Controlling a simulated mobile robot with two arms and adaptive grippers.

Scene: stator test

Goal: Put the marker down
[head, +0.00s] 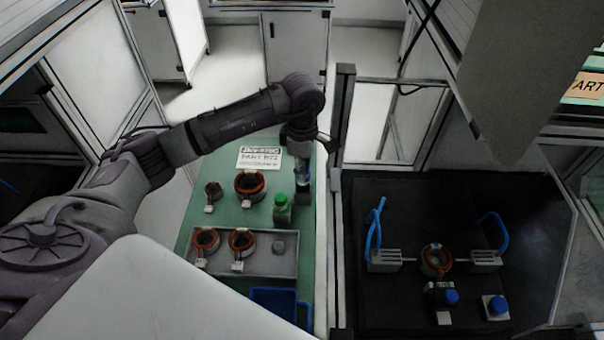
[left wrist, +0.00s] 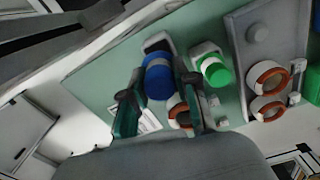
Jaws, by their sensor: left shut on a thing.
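My left gripper (head: 302,172) is over the right edge of the green table (head: 225,215). In the left wrist view its two fingers (left wrist: 158,72) close on the sides of a marker with a wide blue body (left wrist: 158,86) and a pale end. In the head view the held marker is mostly hidden by the gripper. I cannot tell whether its base touches the table. A second marker with a green cap (head: 282,200) stands close to the left of the gripper; it also shows in the left wrist view (left wrist: 217,72). My right gripper is out of view.
Two copper-ringed stators (head: 251,186) and a white sign (head: 258,158) are on the table. A grey tray (head: 270,265) holds two more. A blue bin (head: 282,291) is at the front. A frame post (head: 341,230) separates the black test bench (head: 390,210) at right.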

